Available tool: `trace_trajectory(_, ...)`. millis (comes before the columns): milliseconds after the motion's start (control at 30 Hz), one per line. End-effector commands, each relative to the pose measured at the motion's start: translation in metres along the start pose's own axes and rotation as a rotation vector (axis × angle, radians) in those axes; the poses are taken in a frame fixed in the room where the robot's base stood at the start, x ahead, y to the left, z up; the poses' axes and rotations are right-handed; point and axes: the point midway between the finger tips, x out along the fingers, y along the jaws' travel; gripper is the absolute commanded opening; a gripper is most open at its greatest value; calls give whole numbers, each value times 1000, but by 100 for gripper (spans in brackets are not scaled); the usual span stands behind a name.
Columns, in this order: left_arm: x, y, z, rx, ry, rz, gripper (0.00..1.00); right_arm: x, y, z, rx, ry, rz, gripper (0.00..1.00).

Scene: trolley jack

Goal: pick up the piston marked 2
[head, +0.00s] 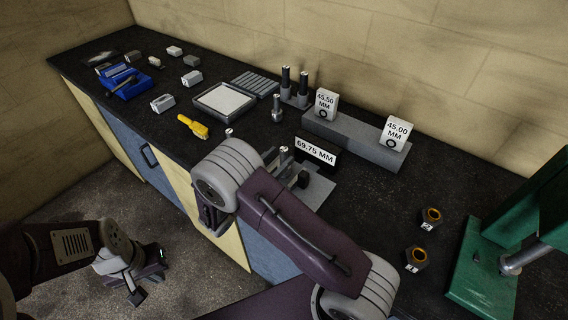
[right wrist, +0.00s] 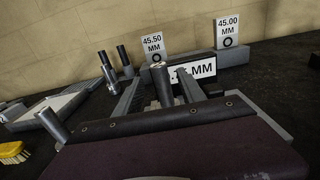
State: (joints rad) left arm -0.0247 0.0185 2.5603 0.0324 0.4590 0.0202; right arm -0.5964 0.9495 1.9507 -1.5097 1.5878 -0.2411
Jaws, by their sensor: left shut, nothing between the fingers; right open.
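Three dark rods with silver tips stand upright: two in a grey holder (head: 295,98), and one (head: 277,110) in front of it; I can read no number on them. Two dark blocks with orange-ringed openings stand at the right, one marked 2 (head: 430,217) and one marked 1 (head: 415,258). My right gripper (right wrist: 160,92) is open over the grey plate, by the 69.75 MM sign (head: 315,151). A silver-topped post (right wrist: 162,82) shows between its fingers; I cannot tell its depth. My left gripper (head: 142,289) is shut and empty, over the floor.
A grey bar (head: 355,140) carries 45.50 MM (head: 326,103) and 45.00 MM (head: 397,133) tags. A green press frame (head: 485,270) stands at the right. A white-topped tray (head: 224,101), yellow brush (head: 193,126) and blue holder (head: 125,83) lie left. Bench between bar and ringed blocks is clear.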

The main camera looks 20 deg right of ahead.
Motion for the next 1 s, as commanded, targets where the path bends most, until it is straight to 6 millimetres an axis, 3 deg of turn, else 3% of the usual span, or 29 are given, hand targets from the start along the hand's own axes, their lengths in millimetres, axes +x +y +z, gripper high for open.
trace_trajectory(133,-4,0,0,0,0,0,0,8,-2,1,-2,1,-3,47)
trace_trajectory(400,-17,0,-2,0,0,0,0,50,-6,-3,-1,2,-4,47)
trace_trajectory(633,-16,0,-2,0,0,0,0,53,-5,-4,0,2,-1,47)
trace_trajectory(667,-16,0,-2,0,0,0,0,53,-5,-4,0,2,-1,42)
trace_trajectory(800,-16,0,-2,0,0,0,0,53,-5,-4,0,2,-1,3)
trace_trajectory(1000,-16,0,-2,0,0,0,0,53,-5,-4,0,2,-1,0)
